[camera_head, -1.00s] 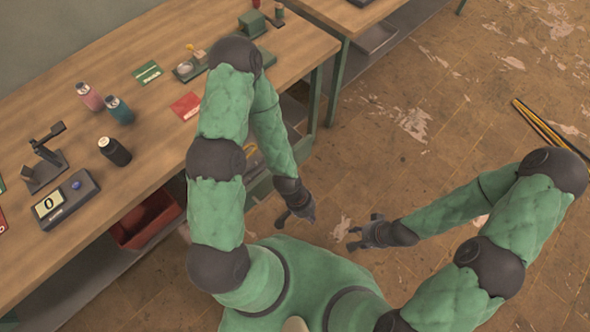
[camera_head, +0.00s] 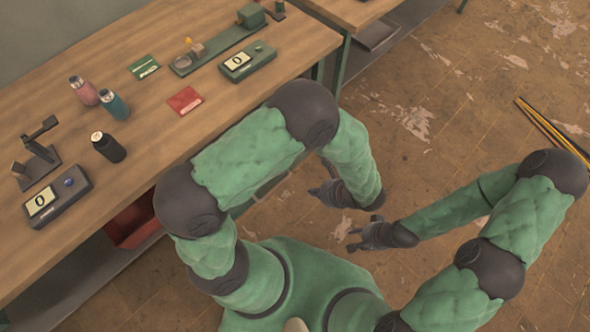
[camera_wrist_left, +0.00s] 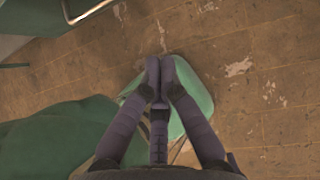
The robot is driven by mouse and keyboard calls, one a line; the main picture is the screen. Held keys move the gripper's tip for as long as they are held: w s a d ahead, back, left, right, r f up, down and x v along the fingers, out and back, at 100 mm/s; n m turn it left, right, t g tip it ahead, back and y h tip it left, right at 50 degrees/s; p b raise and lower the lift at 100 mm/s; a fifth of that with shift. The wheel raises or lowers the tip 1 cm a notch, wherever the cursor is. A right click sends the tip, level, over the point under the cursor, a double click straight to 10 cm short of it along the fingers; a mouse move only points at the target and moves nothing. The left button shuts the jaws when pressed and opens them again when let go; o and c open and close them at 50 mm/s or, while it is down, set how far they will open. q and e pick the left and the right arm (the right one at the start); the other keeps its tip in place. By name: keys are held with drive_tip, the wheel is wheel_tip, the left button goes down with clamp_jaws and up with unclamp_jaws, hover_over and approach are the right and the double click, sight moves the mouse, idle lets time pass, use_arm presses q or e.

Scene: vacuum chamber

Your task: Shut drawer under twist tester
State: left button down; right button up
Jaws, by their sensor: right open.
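The twist tester appears to be the long green device (camera_head: 218,50) with a block at its far end, on the back right of the bench. A green panel (camera_wrist_left: 35,25) with a bright metal handle (camera_wrist_left: 92,12) shows at the upper left of the left wrist view and looks like the drawer. In the head view my left arm hides most of that area, so how far it is open cannot be told. My left gripper (camera_head: 326,192) is away from the bench, its fingertips together and empty in the left wrist view (camera_wrist_left: 159,68). My right gripper (camera_head: 358,238) is open and empty above the floor.
The wooden bench (camera_head: 160,105) carries bottles, a display box (camera_head: 250,62), another display box (camera_head: 57,197), a small stand (camera_head: 38,160) and cards. A red bin (camera_head: 132,225) sits beneath it. Yellow and black rods (camera_head: 550,130) lie on the floor.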

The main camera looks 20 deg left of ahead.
use_arm(q)
drive_tip(key=w+a+f+t+b, duration=0.1)
drive_tip(key=w+a+f+b, duration=0.1)
drive_tip(key=a, duration=0.3)
drive_tip(key=w+a+f+m+t+y+b, duration=0.1)
drive_tip(key=w+a+f+b, duration=0.1)
drive_tip(key=w+a+b, duration=0.1)
drive_tip(key=shift+w+a+f, duration=0.35)
drive_tip(key=shift+w+a, duration=0.5)
